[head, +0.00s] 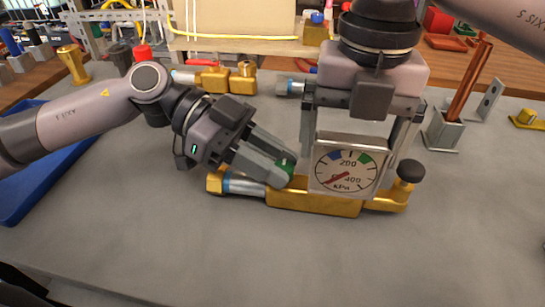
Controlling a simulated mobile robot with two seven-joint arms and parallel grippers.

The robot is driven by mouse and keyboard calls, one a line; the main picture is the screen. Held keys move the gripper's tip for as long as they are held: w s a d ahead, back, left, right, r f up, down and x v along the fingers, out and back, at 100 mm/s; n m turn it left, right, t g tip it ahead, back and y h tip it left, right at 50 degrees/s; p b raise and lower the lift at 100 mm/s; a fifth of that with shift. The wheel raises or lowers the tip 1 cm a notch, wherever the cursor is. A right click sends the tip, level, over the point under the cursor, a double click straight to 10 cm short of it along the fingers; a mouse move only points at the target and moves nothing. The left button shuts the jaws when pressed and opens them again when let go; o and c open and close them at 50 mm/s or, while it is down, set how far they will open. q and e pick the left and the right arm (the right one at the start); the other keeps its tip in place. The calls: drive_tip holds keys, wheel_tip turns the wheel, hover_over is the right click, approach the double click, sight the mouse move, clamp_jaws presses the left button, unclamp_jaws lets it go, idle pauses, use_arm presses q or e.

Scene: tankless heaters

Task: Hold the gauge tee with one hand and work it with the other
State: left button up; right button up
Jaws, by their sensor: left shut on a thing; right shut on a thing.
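The gauge tee (315,203) is a brass body lying on the grey bench, with a square dial gauge (345,168) facing me. The dial reads in kPa, and its red needle points to the lower left. A black knob (411,171) tops its right end, and a blue-banded fitting with a brass nut is at its left. My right gripper (350,160) comes from above, its fingers on either side of the gauge, shut on the tee. My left gripper (280,172) is shut on a small green part (287,164) of the tee, left of the gauge, mostly hidden by the fingers.
Another brass fitting (228,79) lies behind my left gripper. A copper pipe in a grey block (443,133) stands to the right. A blue tray (42,190) is at the left edge. The front of the bench (240,255) is clear.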

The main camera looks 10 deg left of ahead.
use_arm(q)
drive_tip(key=m+g+y, duration=0.1)
drive_tip(key=m+g, duration=0.1)
drive_tip(key=m+g+y, duration=0.1)
drive_tip(key=m+g, duration=0.1)
drive_tip(key=m+g+y, duration=0.1)
drive_tip(key=g, duration=0.1)
drive_tip(key=shift+w+d+m, duration=0.25)
drive_tip(key=shift+w+m, duration=0.15)
drive_tip(key=m+g+y, duration=0.1)
drive_tip(key=m+y, duration=0.1)
drive_tip(key=m+g+y, duration=0.2)
drive_tip(key=shift+w+d+m+y, duration=0.15)
drive_tip(key=shift+d+m+y, duration=0.05)
drive_tip(key=shift+m+y, duration=0.2)
drive_tip(key=shift+g, duration=0.3)
drive_tip(key=o, duration=1.1)
drive_tip(key=shift+c, duration=0.2)
